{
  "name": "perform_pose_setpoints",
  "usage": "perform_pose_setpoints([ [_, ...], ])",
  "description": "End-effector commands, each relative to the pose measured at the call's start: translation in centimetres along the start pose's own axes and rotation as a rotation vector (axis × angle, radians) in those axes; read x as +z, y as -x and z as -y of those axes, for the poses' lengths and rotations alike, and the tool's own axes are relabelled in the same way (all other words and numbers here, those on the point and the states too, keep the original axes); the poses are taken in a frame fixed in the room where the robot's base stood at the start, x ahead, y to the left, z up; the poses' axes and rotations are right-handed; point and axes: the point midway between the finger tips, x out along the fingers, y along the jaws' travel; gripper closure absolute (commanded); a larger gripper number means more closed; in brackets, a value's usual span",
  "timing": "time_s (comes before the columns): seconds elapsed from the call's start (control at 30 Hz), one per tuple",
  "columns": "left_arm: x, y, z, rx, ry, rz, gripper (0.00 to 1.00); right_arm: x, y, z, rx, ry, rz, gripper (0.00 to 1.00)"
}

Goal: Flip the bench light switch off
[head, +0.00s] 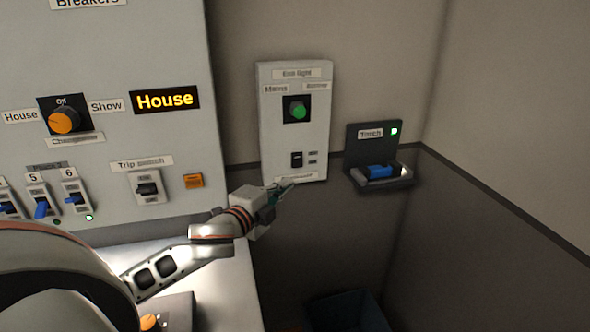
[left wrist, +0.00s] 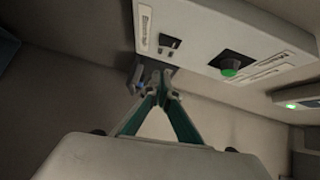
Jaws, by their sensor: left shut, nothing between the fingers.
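A pale wall panel (head: 265,135) carries a small black switch (head: 297,159) near its bottom, below a green round knob (head: 298,110). The panel's labels are too blurred to read surely, so I cannot confirm that this is the bench light switch. In the left wrist view the switch (left wrist: 170,43) shows past the fingertips, and the knob (left wrist: 231,68) is to its right. My left gripper (head: 284,187) is shut and empty by the panel's lower edge, below the switch. Its closed fingertips (left wrist: 154,76) appear near the panel; I cannot tell whether they touch it.
A large breaker panel (head: 110,105) stands left, with an orange knob, a lit "House" sign, several blue breakers and a trip switch (head: 148,188). A blue torch (head: 382,172) sits in a dark holder (head: 372,140) to the right. A dark bin (head: 347,311) is low down.

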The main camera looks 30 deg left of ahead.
Motion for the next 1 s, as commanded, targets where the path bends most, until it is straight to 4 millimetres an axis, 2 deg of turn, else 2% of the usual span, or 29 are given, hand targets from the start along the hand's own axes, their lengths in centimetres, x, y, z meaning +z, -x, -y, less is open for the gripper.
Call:
perform_pose_setpoints([
  [0.4, 0.0, -7.4, 0.2, -0.002, 0.002, 0.0, 1.0, 0.6, 0.2, -0.3, 0.007, -0.002, 0.022, 0.6],
  [0.5, 1.1, -8.6, 0.1, 0.0, -0.001, 0.002, 1.0, 0.5, 0.3, -0.4, 0.009, -0.004, 0.022, 0.6],
  [0.7, 2.5, -9.9, 0.1, 0.0, 0.0, 0.0, 1.0, 0.6, 0.3, -0.7, 0.016, -0.007, 0.026, 0.6],
  [1.0, 2.8, -10.3, 0.0, 0.0, 0.0, -0.001, 1.0, 0.7, 0.3, -0.8, 0.019, -0.012, 0.028, 0.6],
])
